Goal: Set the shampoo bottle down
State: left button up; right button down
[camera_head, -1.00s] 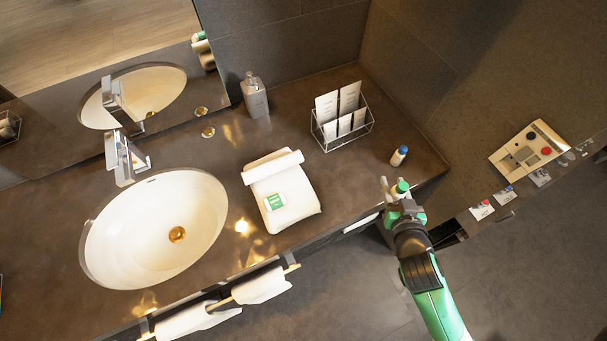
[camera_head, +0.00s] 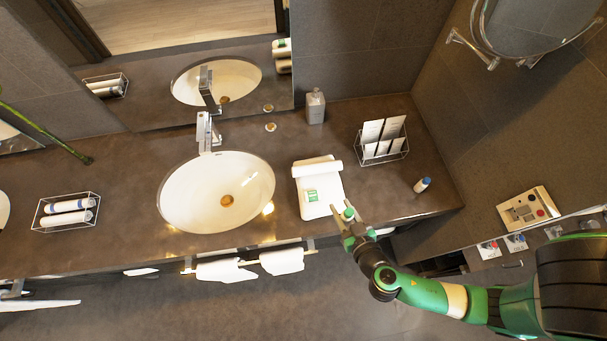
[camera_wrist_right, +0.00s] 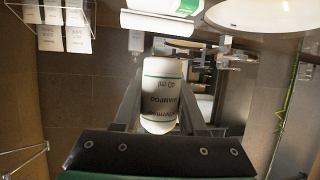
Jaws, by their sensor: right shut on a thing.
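My right gripper (camera_head: 347,213) is shut on the shampoo bottle. In the head view the bottle's green cap (camera_head: 350,212) shows between the fingers, near the counter's front edge and just right of the folded towel's front corner. In the right wrist view the white shampoo bottle (camera_wrist_right: 160,95) sits between both fingers, with a green band and the printed word "SHAMPOO" showing. I cannot tell whether its base touches the counter (camera_head: 385,200). My left gripper is not in view.
A folded white towel (camera_head: 322,205) with a rolled one behind it lies left of the gripper. The sink (camera_head: 190,200) is farther left. A small blue-capped bottle (camera_head: 421,186) and a wire card rack (camera_head: 383,155) stand right. A grey dispenser (camera_head: 316,108) stands behind. Counter between towel and small bottle is clear.

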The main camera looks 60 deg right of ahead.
jog(key=a+r, duration=0.1)
jog(key=b, duration=0.6)
send_over(332, 187)
jog(key=f, duration=0.9)
jog(key=shift+s+a+f, duration=0.1)
jog(key=shift+a+f, duration=0.05)
jog(key=shift+a, duration=0.1)
jog(key=f+b, duration=0.3)
jog(key=f, duration=0.1)
jog(key=shift+d, duration=0.2)
jog(key=shift+r, duration=0.2)
jog(key=shift+f, duration=0.2)
jog(key=shift+c, duration=2.3)
grip_release()
jog(key=shift+r, duration=0.1)
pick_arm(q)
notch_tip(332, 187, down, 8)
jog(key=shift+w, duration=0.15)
